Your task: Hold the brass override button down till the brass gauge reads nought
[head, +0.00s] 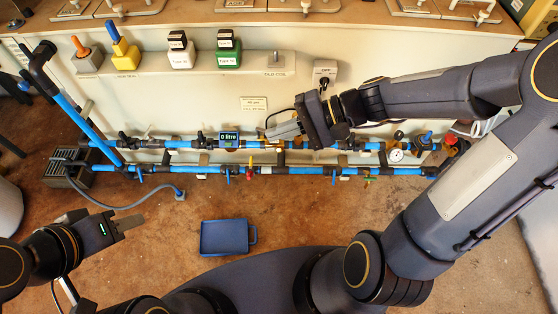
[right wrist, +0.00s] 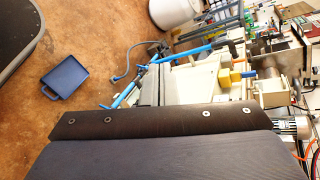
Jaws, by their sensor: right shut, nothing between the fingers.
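My right gripper (head: 272,132) is shut, with its fingertips over the upper blue pipe, just right of a dark meter (head: 229,140) that reads "0 litre". A small brass-coloured piece shows at the fingertips; whether they touch it, and whether it is the override button, I cannot tell. A round white-faced gauge (head: 396,155) sits at the right end of the pipes; its needle is too small to read. My left gripper (head: 132,223) hangs over the floor at lower left, away from the pipes; its finger gap is unclear. The right wrist view shows no fingertips.
Two blue pipes (head: 310,170) with several valves run along the bench front. A blue tray (head: 226,237) lies on the floor, also in the right wrist view (right wrist: 66,80). A grey hose (head: 120,207) and a dark grated box (head: 66,170) are at left.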

